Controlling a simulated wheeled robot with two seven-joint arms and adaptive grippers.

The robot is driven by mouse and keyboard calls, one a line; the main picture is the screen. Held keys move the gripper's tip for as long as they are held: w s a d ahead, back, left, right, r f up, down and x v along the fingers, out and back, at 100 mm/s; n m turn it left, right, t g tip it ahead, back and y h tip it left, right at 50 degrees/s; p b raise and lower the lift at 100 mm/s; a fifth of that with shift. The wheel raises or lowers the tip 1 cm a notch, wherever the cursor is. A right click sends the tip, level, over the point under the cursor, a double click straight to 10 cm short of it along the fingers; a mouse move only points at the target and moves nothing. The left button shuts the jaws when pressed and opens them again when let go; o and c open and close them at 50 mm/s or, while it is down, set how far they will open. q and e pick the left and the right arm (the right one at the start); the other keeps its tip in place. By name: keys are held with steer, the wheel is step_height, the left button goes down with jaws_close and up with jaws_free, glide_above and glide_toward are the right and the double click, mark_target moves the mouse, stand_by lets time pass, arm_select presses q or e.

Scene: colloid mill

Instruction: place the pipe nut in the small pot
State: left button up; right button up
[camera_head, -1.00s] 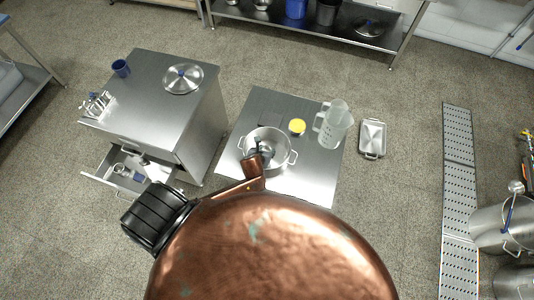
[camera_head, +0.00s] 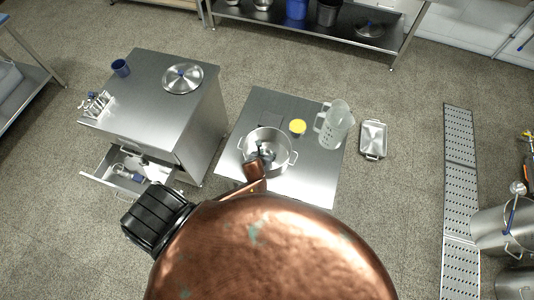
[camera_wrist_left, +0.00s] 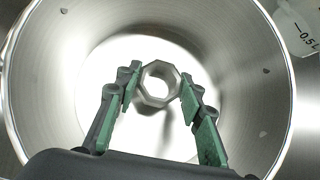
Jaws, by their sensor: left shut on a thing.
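The small pot (camera_head: 284,148) is a round steel pot with two side handles on the low steel table. Its wall (camera_wrist_left: 55,95) surrounds my gripper in the left wrist view. My left gripper (camera_head: 264,154) reaches down inside the pot. In the left wrist view, its green-padded fingers (camera_wrist_left: 159,80) are shut on the pipe nut (camera_wrist_left: 158,101), a grey eight-sided ring. The nut is over the pot's bright floor; I cannot tell whether it touches it. The nut is not clear in the head view. My right gripper is not in view.
A yellow-lidded item (camera_head: 297,126) and a clear measuring jug (camera_head: 335,124) stand close to the pot on the table (camera_head: 312,178). A steel cabinet (camera_head: 150,80) with an open drawer (camera_head: 100,172) is to the left. A tray (camera_head: 373,138) is to the right.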

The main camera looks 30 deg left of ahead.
arm_select(q)
steer(key=shift+f, duration=0.2)
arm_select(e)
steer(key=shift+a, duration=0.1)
arm_select(q)
steer(key=o, duration=1.3)
steer(key=shift+c, duration=0.2)
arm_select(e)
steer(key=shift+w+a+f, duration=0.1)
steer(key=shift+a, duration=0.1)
arm_select(q)
steer(key=shift+r, duration=0.3)
steer(key=p+v, duration=0.2)
steer(key=v, duration=1)
steer(key=shift+r+p, duration=0.3)
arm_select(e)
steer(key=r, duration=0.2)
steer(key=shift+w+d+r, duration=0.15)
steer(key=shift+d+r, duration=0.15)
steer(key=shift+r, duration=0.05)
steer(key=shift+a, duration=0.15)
